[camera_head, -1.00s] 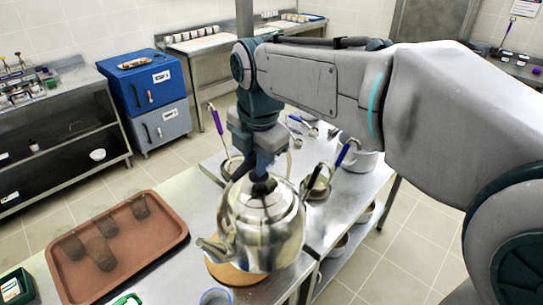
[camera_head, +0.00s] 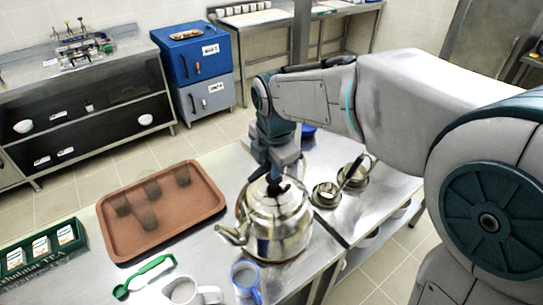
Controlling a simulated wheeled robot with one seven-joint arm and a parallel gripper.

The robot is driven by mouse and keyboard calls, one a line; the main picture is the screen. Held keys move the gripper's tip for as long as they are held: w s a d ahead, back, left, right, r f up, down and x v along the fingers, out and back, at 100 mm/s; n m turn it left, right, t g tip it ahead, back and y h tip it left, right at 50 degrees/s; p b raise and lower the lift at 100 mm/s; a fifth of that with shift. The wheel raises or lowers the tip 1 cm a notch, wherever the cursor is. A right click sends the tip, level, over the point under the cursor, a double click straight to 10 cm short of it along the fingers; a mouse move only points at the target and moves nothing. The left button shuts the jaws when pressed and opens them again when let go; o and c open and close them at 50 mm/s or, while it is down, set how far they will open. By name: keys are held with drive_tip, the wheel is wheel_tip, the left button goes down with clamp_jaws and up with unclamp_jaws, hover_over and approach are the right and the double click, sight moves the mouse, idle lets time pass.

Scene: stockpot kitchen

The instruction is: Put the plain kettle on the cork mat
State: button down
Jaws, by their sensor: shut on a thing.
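The plain kettle (camera_head: 277,226) is shiny metal, with its spout pointing left. It is upright over the near counter. My gripper (camera_head: 272,184) is shut on it from above, at the top; the fingertips are mostly hidden.
A brown tray (camera_head: 112,238) with several dark cups lies to the left. A blue mug (camera_head: 246,281), a white mug (camera_head: 183,291) and a green-handled utensil (camera_head: 145,276) are in front. A tea box (camera_head: 40,248) is at far left. Metal pans (camera_head: 326,194) stand to the right.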

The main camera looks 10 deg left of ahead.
drive_tip(key=c, duration=1.3)
unclamp_jaws()
drive_tip(key=shift+f, duration=0.1)
drive_tip(key=v, duration=1.2)
drive_tip(key=s+d+f+m, duration=0.3)
drive_tip(key=d+f+m, duration=0.1)
drive_tip(key=d+m, duration=0.4)
drive_tip(key=s+d+f+m+t, duration=0.1)
drive_tip(key=s+d+f+m, duration=0.3)
drive_tip(key=d+m, duration=0.5)
drive_tip(key=s+d+f+m+h+b, duration=0.1)
drive_tip(key=s+d+f+m, duration=0.3)
drive_tip(key=d+m, duration=0.4)
drive_tip(key=shift+d+f+m, duration=0.1)
drive_tip(key=shift+m, duration=0.65)
drive_tip(key=shift+d+f+m, duration=0.1)
drive_tip(key=shift+d+m, duration=0.05)
drive_tip(key=shift+m, duration=0.6)
drive_tip(key=shift+w, duration=0.1)
